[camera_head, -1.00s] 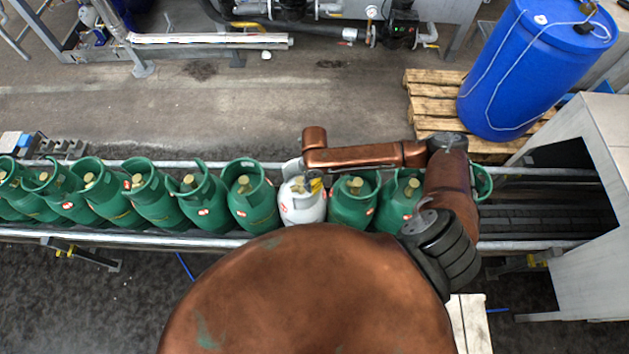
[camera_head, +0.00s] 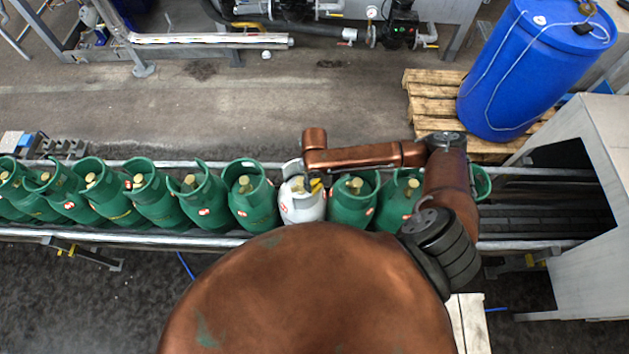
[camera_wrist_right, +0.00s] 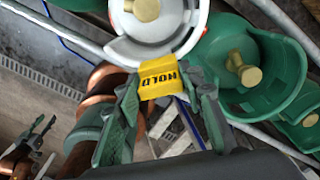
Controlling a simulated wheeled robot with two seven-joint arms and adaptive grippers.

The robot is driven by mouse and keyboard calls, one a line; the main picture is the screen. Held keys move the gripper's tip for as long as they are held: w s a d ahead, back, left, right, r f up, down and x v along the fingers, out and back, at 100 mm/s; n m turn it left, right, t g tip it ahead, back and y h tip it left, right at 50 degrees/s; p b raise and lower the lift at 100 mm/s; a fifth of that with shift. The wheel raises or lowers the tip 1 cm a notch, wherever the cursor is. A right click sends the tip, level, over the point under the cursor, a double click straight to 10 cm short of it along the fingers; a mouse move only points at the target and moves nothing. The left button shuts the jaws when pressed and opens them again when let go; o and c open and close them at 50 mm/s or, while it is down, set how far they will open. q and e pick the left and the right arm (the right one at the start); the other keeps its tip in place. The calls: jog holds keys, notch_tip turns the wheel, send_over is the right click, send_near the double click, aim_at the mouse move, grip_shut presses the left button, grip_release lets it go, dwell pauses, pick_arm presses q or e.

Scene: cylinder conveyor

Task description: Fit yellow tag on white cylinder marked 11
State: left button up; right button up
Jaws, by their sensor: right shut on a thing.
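The white cylinder (camera_head: 302,209) stands in the row of green cylinders on the conveyor, a brass valve inside its collar. Its number is not legible. In the right wrist view the white cylinder (camera_wrist_right: 150,46) shows its open collar and valve from above. My right gripper (camera_wrist_right: 162,81) is shut on the yellow tag (camera_wrist_right: 159,70), whose HOLD lettering appears upside down. The tag meets the collar's rim in the picture; I cannot tell whether they touch. The tag (camera_head: 316,185) is small in the head view. My left gripper (camera_wrist_right: 38,135) shows lower left, fingers apart and empty.
Green cylinders stand close on both sides, including one at the left (camera_head: 252,200) and one at the right (camera_head: 352,205). Conveyor rails (camera_head: 540,171) run along the row. A blue barrel (camera_head: 530,75) stands on a wooden pallet (camera_head: 433,92) at the back right.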

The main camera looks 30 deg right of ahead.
aim_at(315, 187)
jog(key=shift+p, duration=0.4)
dwell(0.6)
jog(key=shift+f+b, duration=1.2)
jog(key=shift+f, duration=1.1)
jog(key=o, duration=1.1)
notch_tip(315, 187, up, 12)
dwell(0.4)
